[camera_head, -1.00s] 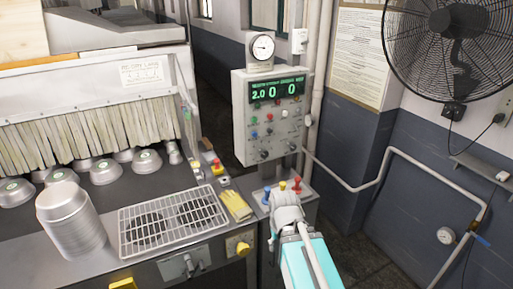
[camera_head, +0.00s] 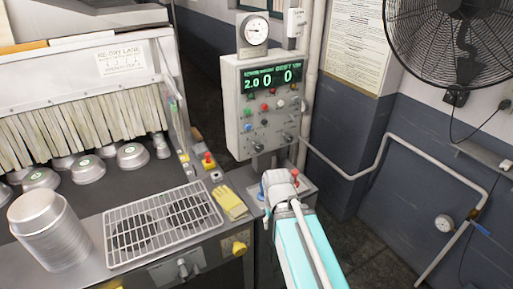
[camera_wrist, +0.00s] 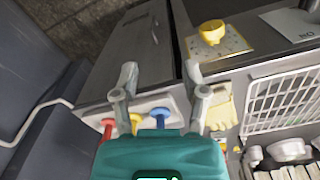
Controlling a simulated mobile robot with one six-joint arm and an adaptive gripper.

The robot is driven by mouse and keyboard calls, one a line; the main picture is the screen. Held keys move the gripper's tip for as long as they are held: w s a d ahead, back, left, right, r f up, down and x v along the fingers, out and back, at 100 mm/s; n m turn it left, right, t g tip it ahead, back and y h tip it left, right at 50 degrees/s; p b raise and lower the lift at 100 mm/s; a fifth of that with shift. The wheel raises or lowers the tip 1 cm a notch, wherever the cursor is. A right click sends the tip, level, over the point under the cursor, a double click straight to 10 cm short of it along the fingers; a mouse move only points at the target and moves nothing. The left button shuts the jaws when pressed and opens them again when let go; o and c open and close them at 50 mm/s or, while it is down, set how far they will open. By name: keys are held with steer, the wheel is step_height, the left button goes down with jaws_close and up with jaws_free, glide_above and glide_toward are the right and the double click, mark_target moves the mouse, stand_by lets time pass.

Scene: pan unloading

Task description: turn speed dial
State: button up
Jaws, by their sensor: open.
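A yellow dial (camera_head: 238,248) sits on the front face of the metal counter, below the wire rack. In the wrist view the yellow dial (camera_wrist: 212,32) stands on a pale marked plate, beyond my fingers and to the right. My gripper (camera_wrist: 160,75) is open, with its two grey fingers apart and nothing between them. In the head view my gripper (camera_head: 277,180) is seen from behind, to the right of the dial and apart from it. Its fingertips are hard to make out there.
A control box (camera_head: 265,105) with a green display and several knobs stands behind my gripper. A red-topped control (camera_head: 295,173) is close by it. Yellow gloves (camera_head: 230,203), a wire rack (camera_head: 163,224) and stacked pans (camera_head: 47,228) lie left. Wall pipes (camera_head: 385,152) run right.

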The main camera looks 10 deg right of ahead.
steer(key=o, duration=0.5)
steer(key=shift+w+f, duration=0.1)
steer(key=shift+w+f+y+b, duration=0.2)
steer(key=shift+w+y+b, duration=0.2)
steer(key=shift+y, duration=0.1)
steer(key=m+t+y+b, duration=0.8)
steer(key=m+t+y, duration=0.25)
steer(key=t, duration=0.35)
glide_toward(260, 148)
steer(key=v, duration=0.3)
steer(key=shift+d+n, duration=0.15)
steer(key=shift+n, duration=0.1)
steer(key=shift+w, duration=0.2)
steer(key=x, duration=1.3)
steer(key=shift+w+a, duration=0.15)
steer(key=shift+a, duration=0.2)
